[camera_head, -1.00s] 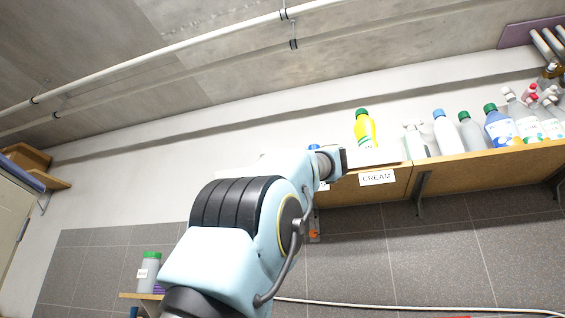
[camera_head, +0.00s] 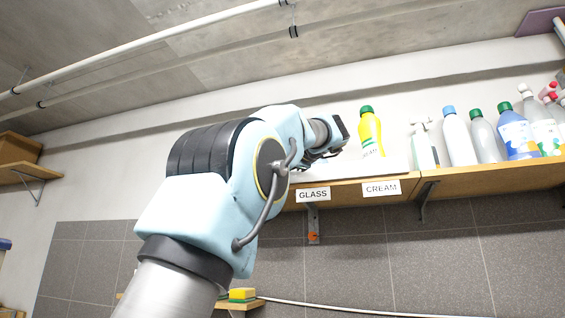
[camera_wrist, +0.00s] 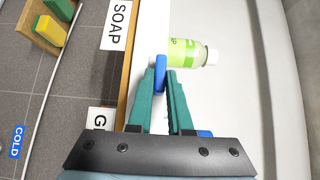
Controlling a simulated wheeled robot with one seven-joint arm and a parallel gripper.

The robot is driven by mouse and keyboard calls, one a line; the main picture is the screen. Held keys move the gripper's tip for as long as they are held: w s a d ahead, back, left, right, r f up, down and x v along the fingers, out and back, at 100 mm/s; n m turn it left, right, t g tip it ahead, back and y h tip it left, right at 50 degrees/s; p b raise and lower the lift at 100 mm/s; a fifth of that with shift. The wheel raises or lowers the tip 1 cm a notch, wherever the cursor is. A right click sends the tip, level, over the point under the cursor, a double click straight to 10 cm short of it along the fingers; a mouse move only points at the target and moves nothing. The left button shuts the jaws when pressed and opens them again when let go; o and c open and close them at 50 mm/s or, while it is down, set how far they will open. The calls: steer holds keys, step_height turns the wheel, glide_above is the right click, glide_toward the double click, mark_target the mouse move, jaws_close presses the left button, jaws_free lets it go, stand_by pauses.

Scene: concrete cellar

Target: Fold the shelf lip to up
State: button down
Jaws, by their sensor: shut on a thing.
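The shelf lip shows as a white strip along the shelf's front edge, in the head view (camera_head: 385,167) and the wrist view (camera_wrist: 148,35). In the head view it stands just above the wooden edge; its exact angle is hard to tell. A blue tab (camera_wrist: 160,74) sits at the strip in the wrist view. My gripper (camera_wrist: 164,72) has its green fingers closed on this tab. In the head view my gripper (camera_head: 335,148) is at the shelf front, left of the yellow bottle, its fingertips mostly hidden by my arm.
The wooden shelf (camera_head: 480,174) bears a yellow bottle (camera_head: 371,135) and several cleaning bottles to the right. A green-labelled bottle (camera_wrist: 187,52) stands close beyond my fingertips. A sponge (camera_head: 242,295) lies on a lower shelf.

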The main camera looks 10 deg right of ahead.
stand_by(0.3)
steer(key=c, duration=0.8)
jaws_free()
steer(key=shift+c, duration=0.2)
steer(key=b+v, duration=0.4)
steer(key=v, duration=0.6)
steer(key=shift+s, duration=0.35)
steer(key=shift+d, duration=0.1)
